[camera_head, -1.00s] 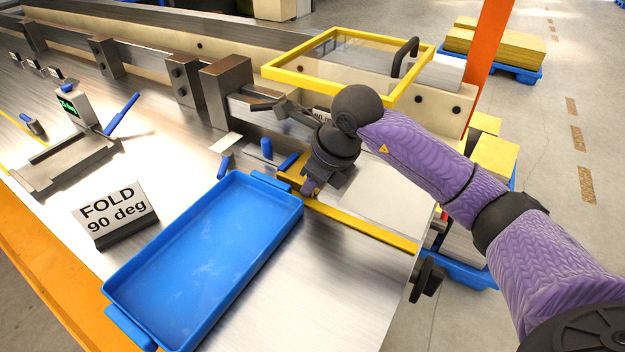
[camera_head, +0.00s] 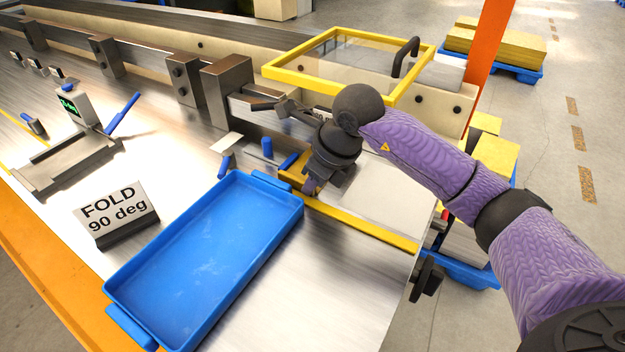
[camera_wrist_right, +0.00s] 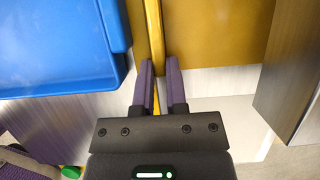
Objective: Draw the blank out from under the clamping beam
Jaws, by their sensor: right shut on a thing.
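My right gripper (camera_head: 311,187) is low over the bench beside the blue tray's far corner, pointing down. In the right wrist view its two fingers (camera_wrist_right: 160,64) are close together at the near left corner of a flat gold-coloured sheet, which looks like the blank (camera_wrist_right: 215,30). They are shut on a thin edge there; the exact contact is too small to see. In the head view a tan piece of the sheet (camera_head: 297,160) shows beside the gripper; the rest is hidden. The grey clamping beam (camera_head: 240,106) runs behind the gripper. My left gripper is not in view.
The empty blue tray (camera_head: 205,260) lies just left of the gripper. A yellow strip (camera_head: 370,232) edges a pale panel (camera_head: 385,195) under my arm. A yellow-framed clear guard (camera_head: 340,34) stands behind. A "FOLD 90 deg" sign (camera_head: 115,208) stands left. Bare bench shows in front.

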